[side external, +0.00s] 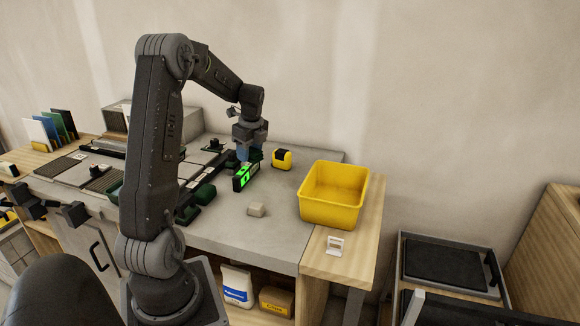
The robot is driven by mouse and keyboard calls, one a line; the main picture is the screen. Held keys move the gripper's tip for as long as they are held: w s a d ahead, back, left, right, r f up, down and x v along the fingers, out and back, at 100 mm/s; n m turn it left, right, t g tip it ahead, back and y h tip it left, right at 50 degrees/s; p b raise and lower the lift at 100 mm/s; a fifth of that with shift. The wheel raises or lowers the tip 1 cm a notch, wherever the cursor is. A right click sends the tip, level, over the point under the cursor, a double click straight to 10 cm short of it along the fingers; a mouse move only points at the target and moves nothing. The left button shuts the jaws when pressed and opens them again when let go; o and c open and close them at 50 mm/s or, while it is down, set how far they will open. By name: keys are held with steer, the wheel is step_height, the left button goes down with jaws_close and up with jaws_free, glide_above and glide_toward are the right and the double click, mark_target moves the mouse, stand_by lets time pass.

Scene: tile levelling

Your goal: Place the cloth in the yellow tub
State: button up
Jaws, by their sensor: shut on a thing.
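The yellow tub (329,214) stands at the right end of the worktop, upright, its open top facing up. No cloth shows in the part of its inside that I can see. My gripper (246,147) points down over the worktop, to the left of the tub and apart from it. It is shut on a small blue thing (242,154), which looks like the cloth; the fingers hide much of it. A dark device with a bright green display (245,176) is just below it; I cannot tell if they touch.
A yellow-and-black tape measure (282,159) lies between my gripper and the tub. A small beige block (256,209) lies in front. Dark green and black tools (203,193) and tiles (62,167) cover the left. A small white card (335,246) is before the tub.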

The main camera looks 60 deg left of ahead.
steer(key=w+d+m, duration=0.3)
steer(key=w+d, duration=0.4)
steer(key=w, duration=0.2)
steer(key=m, duration=0.3)
glide_toward(335, 198)
steer(key=shift+t, duration=0.4)
steer(key=s+d+f, duration=0.1)
steer(key=s+f, duration=0.1)
steer(key=s, duration=0.1)
steer(key=shift+d+f, duration=0.25)
steer(key=shift+d, duration=0.1)
steer(key=shift+f, duration=2.15)
steer(key=shift+f, duration=0.1)
steer(key=o, duration=0.9)
